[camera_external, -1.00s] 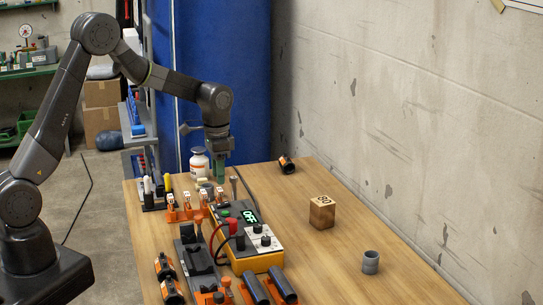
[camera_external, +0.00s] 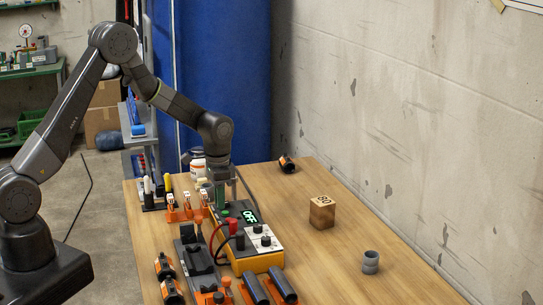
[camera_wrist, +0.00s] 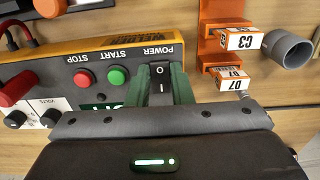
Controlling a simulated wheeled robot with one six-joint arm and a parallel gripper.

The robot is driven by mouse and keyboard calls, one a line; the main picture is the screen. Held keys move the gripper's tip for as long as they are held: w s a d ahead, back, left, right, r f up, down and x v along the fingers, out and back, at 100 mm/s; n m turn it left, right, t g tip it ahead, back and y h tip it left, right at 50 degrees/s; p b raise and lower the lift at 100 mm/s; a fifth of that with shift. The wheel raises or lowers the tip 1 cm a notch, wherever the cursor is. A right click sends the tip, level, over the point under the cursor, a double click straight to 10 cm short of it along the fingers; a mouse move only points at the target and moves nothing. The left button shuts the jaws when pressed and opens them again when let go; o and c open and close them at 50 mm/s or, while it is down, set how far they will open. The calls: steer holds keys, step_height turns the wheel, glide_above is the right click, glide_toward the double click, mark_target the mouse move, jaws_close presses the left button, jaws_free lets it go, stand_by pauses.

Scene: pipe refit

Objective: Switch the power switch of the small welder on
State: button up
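The small welder (camera_external: 258,263) is a yellow-orange box with a dark and white panel on the wooden table. Its display (camera_external: 250,216) reads OFF in the external view. In the wrist view, its black power switch (camera_wrist: 159,76), marked O and I, sits under the word POWER. A green START button (camera_wrist: 118,76) and a red STOP button (camera_wrist: 84,78) are beside it. My gripper (camera_external: 220,207) is low over the welder's far end. Its green fingers (camera_wrist: 161,72) are apart and empty, one on each side of the switch in the wrist view. Contact cannot be told.
Orange clips with labelled blocks (camera_wrist: 243,41) stand close to the welder. A grey pipe ring (camera_external: 371,262) and a wooden block (camera_external: 322,212) lie to the right. Black cylinders (camera_external: 283,287) lie in front. The table's right part is mostly clear.

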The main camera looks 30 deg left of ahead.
jaws_close()
steer(key=shift+w+d+r+p, duration=0.1)
steer(key=shift+r+p, duration=0.05)
steer(key=shift+p, duration=0.35)
steer(key=shift+w+d+g+y+p, duration=0.15)
steer(key=shift+g+y+p, duration=0.3)
steer(key=shift+g+y, duration=0.15)
steer(key=shift+w+d+g+y+p, duration=0.1)
steer(key=shift+g+y+p, duration=0.3)
steer(key=shift+g+y, duration=0.2)
steer(key=o, duration=0.7)
jaws_free()
steer(key=shift+o, duration=0.2)
steer(key=b+v, duration=0.2)
steer(key=v, duration=1.1)
steer(key=shift+r, duration=0.35)
